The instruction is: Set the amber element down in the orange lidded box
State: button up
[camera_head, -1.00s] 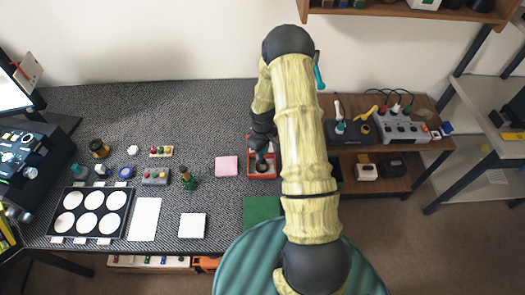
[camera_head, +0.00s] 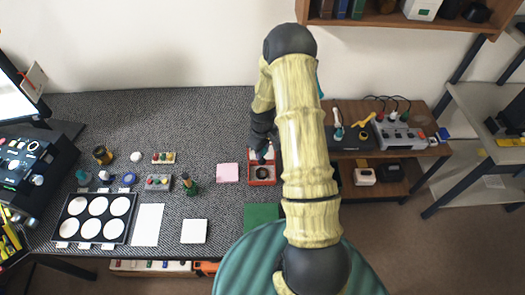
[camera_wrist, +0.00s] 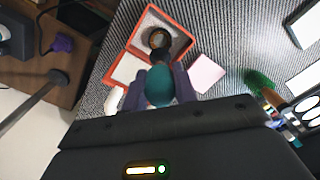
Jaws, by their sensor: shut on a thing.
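The orange box (camera_head: 250,181) stands open on the dark woven bench top, its lid tipped back. In the wrist view the box (camera_wrist: 183,28) shows a pale-lined compartment. A round, dark-rimmed brownish element (camera_wrist: 156,37), apparently the amber one, is within this compartment's outline; it also shows in the head view (camera_head: 262,173). My gripper (camera_wrist: 158,88) is shut on a teal-bulbed tool (camera_wrist: 159,86) with a dark tip. The tip points at the element from close by; I cannot tell whether they touch. In the head view my gripper (camera_head: 263,150) is small above the box.
A pink pad (camera_head: 228,172) lies just left of the box, and a green mat (camera_head: 261,215) lies in front. A tray of white discs (camera_head: 90,218) and small parts are farther left. A side table (camera_head: 385,148) stands right. Bench space behind the pink pad is clear.

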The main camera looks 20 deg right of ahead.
jog(key=shift+r+p, duration=0.55)
jog(key=shift+r, duration=0.4)
jog(key=shift+f, duration=0.1)
jog(key=s+a+f+m, duration=0.1)
jog(key=a+m, duration=0.4)
jog(key=a, duration=0.5)
jog(key=shift+s+a+f, duration=0.3)
jog(key=shift+s+f, duration=0.05)
jog(key=shift+s, duration=0.45)
jog(key=shift+b, duration=0.3)
